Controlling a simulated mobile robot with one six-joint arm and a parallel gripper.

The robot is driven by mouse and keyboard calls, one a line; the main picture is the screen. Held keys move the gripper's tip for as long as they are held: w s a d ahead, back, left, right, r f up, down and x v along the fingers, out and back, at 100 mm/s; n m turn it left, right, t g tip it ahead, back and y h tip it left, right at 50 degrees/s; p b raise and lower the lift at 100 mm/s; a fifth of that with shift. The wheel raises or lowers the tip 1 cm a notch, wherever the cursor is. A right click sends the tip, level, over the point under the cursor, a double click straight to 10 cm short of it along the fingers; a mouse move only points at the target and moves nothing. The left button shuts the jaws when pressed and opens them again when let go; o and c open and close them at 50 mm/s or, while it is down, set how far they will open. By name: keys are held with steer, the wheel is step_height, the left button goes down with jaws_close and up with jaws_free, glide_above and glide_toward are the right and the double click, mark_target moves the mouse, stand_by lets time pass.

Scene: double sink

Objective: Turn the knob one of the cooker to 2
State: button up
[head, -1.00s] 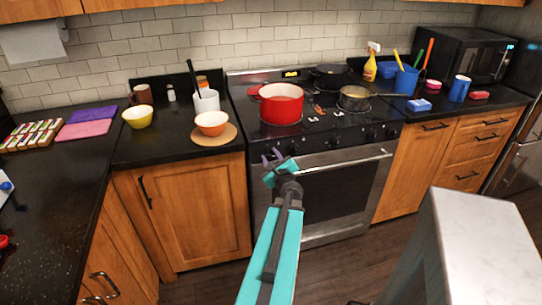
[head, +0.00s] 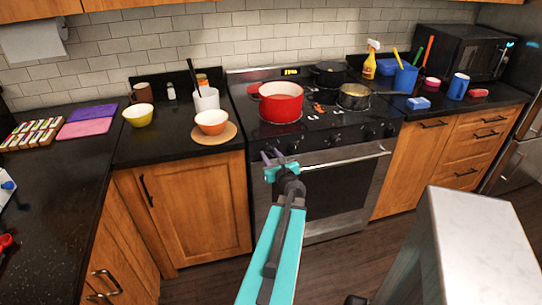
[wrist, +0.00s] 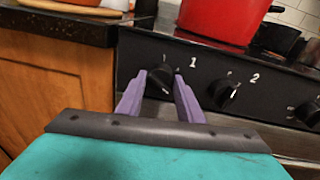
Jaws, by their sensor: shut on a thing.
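The cooker (head: 318,190) stands mid-picture in the head view, with black knobs along its front panel. In the wrist view the leftmost knob (wrist: 158,82) has a white "1" to its right. My gripper (wrist: 160,76) has its two purple fingers on either side of this knob, shut on it. In the head view my gripper (head: 274,155) is at the left end of the panel and hides this knob. A second knob (wrist: 223,93) has a white "2" to its right. The marks around the held knob are too small to read.
A red pot (head: 281,105) stands on the hob above the held knob. A pan (head: 354,96) and a dark pot (head: 329,75) are also there. The oven handle (head: 345,161) runs below the panel. A white-topped counter (head: 480,215) stands at the front right.

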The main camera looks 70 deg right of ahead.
steer(key=o, duration=1.1)
steer(key=shift+c, duration=0.2)
